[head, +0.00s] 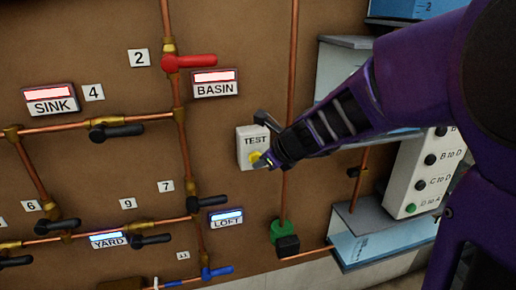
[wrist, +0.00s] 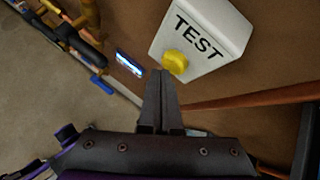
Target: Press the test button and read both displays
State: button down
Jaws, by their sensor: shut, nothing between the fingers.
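The white TEST box (head: 247,135) is on the brown wall panel, with a yellow button (head: 255,157) low on its face. The box (wrist: 212,25) and button (wrist: 175,62) also show in the wrist view. My gripper (head: 264,162) is shut and empty, its tips (wrist: 160,75) right at the button; I cannot tell whether they touch it. The SINK display (head: 49,92) and BASIN display (head: 214,76) are lit red. The YARD display (head: 108,240) and LOFT display (head: 226,216) are lit blue. No reading is legible on any display.
Copper pipes (head: 291,90) cross the panel, one close behind my gripper. A red lever (head: 190,61), several black levers (head: 117,131) and a blue lever (head: 217,272) stick out. At right, a white selector box (head: 418,170) has a green light lit by "D to A".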

jog(key=shift+w+a, duration=0.1)
jog(key=shift+w, duration=0.4)
dwell(0.4)
jog(key=shift+s, duration=0.1)
jog(key=shift+s+d, duration=0.2)
jog(key=shift+s, duration=0.6)
